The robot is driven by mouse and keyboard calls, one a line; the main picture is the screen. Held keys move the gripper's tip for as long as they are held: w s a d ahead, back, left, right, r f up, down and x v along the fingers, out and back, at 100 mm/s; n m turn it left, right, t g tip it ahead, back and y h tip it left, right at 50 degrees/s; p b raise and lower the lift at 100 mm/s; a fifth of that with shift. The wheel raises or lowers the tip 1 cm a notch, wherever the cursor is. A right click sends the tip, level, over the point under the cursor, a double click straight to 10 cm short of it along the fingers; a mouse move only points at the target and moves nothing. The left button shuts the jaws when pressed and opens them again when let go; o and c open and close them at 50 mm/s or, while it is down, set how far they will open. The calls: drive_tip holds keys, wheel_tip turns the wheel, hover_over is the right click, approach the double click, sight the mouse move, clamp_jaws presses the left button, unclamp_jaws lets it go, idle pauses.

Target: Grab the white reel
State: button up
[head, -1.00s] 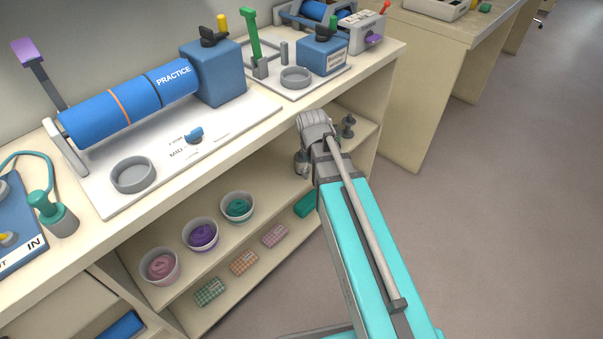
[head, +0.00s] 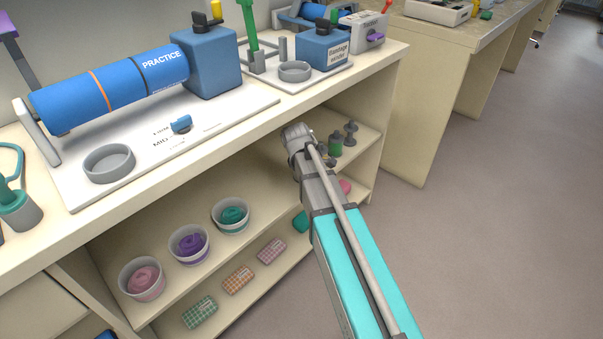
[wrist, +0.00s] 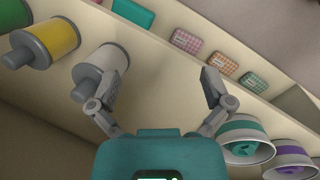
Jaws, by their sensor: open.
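The white reel (wrist: 100,67) shows in the wrist view on the shelf, left of centre, with a grey hub and end discs. My gripper (wrist: 165,80) is open and empty. Its left finger overlaps the near right side of the white reel in the picture; I cannot tell whether they touch. The right finger is well clear of it. In the head view my gripper (head: 297,136) is at the shelf opening below the worktop, and I cannot make out the white reel there.
A yellow reel (wrist: 52,42) and a green reel (wrist: 14,20) stand left of the white one. Bowls with a teal roll (wrist: 247,148) and a purple roll (wrist: 289,160) lie at lower right. Small checked packs (wrist: 220,64) line the shelf. The worktop edge (head: 230,128) overhangs.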

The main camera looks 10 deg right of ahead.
drive_tip(key=w+n, duration=0.3)
drive_tip(key=w+a+n+h, duration=0.1)
drive_tip(key=w+n, duration=0.2)
drive_tip(key=w, duration=0.1)
drive_tip(key=w+a+r+n+h, duration=0.1)
drive_tip(key=w+n, duration=0.3)
drive_tip(key=shift+t, duration=0.3)
drive_tip(key=shift+b+x, duration=1.1)
drive_tip(key=shift+x, duration=0.1)
drive_tip(key=shift+b+x, duration=2.35)
drive_tip(key=shift+x, duration=0.25)
